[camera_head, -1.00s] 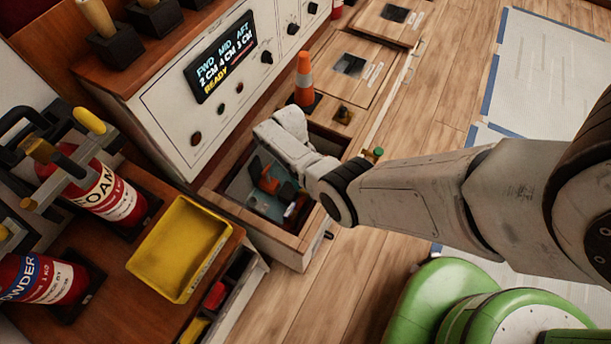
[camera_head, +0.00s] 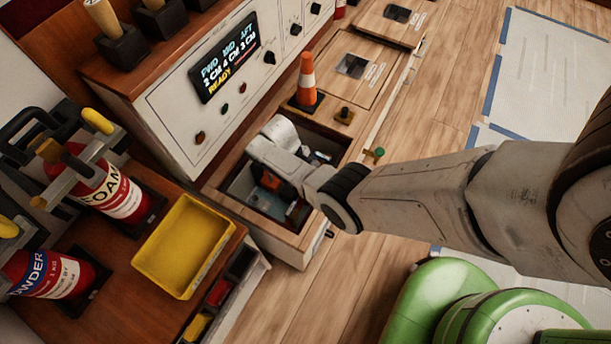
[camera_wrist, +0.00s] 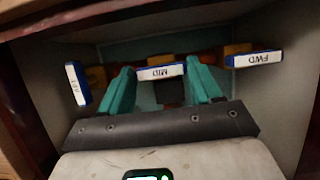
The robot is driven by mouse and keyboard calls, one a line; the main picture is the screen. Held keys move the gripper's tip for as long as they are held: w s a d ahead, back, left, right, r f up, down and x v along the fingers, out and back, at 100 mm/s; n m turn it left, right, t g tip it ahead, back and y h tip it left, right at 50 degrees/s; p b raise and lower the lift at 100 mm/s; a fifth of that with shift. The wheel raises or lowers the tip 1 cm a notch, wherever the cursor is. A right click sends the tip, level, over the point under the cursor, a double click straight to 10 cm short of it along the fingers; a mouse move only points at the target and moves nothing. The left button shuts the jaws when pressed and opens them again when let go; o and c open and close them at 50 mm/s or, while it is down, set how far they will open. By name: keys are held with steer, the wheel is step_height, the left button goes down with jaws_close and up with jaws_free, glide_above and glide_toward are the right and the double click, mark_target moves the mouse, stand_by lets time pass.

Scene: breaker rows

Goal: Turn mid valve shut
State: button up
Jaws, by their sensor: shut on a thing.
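In the wrist view the mid valve handle (camera_wrist: 166,72), with a white upside-down MID label, lies level across the picture. The teal fingers of my gripper (camera_wrist: 160,79) stand on both sides of it, shut on it. The FWD valve handle (camera_wrist: 255,60) is at the right, slightly tilted, and the AFT valve handle (camera_wrist: 77,84) at the left has its label turned nearly upright. In the head view my wrist reaches into the open floor well (camera_head: 281,238), and my fingertips are hidden there.
An orange cone (camera_head: 307,82) stands beside the well, near a closed hatch (camera_head: 352,66). A panel display (camera_head: 224,62) reads FWD 2 CM, MID 4 CM, AFT 3 CM, READY. A yellow tray (camera_head: 185,245) and red extinguishers (camera_head: 112,190) are at the left.

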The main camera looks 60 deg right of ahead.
steer(key=shift+w, duration=0.1)
steer(key=o, duration=0.8)
steer(key=shift+r, duration=0.1)
steer(key=p+v, duration=0.3)
steer(key=v, duration=0.7)
steer(key=shift+w+r+p, duration=0.1)
steer(key=shift+r+p, duration=0.2)
